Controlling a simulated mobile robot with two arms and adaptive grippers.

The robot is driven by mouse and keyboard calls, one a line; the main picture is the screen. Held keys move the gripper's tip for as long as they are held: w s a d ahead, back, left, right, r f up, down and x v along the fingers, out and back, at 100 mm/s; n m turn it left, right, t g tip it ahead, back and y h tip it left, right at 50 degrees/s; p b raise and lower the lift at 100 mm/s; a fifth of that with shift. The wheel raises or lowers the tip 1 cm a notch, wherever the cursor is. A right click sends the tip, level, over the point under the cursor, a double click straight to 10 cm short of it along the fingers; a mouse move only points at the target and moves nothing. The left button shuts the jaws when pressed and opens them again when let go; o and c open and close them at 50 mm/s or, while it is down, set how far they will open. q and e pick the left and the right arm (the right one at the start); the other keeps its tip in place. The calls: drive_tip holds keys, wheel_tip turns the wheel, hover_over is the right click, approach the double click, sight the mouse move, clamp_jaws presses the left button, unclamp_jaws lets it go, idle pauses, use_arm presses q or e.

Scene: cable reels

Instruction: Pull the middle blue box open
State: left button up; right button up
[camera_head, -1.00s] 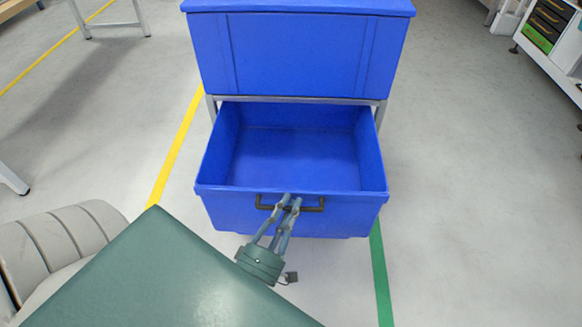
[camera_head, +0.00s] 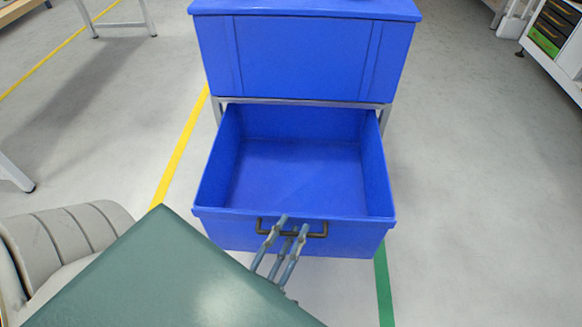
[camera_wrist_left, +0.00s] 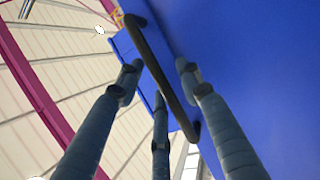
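The middle blue box (camera_head: 360,238) is slid out toward me under the upper blue box, and its empty inside shows in the head view. Its dark bar handle (camera_head: 321,235) is on the front wall. My left gripper (camera_head: 293,223) is at the handle, with its fingers spread. In the left wrist view the dark handle (camera_wrist_left: 158,70) passes between the fingers (camera_wrist_left: 160,75), with visible gaps, so they do not grip it. The left arm's green link hides the gripper's base in the head view. My right gripper is not in view.
The upper blue box (camera_head: 305,58) is above, on a grey metal frame (camera_head: 310,101). A white cabinet with drawers (camera_head: 555,40) stands at the far right. Floor to the right of the box is clear. A yellow line (camera_head: 180,150) and a green line (camera_head: 383,290) mark the floor.

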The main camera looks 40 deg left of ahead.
use_arm(q)
drive_tip(key=v, duration=1.2)
drive_tip(key=shift+w, duration=0.1)
idle(0.4)
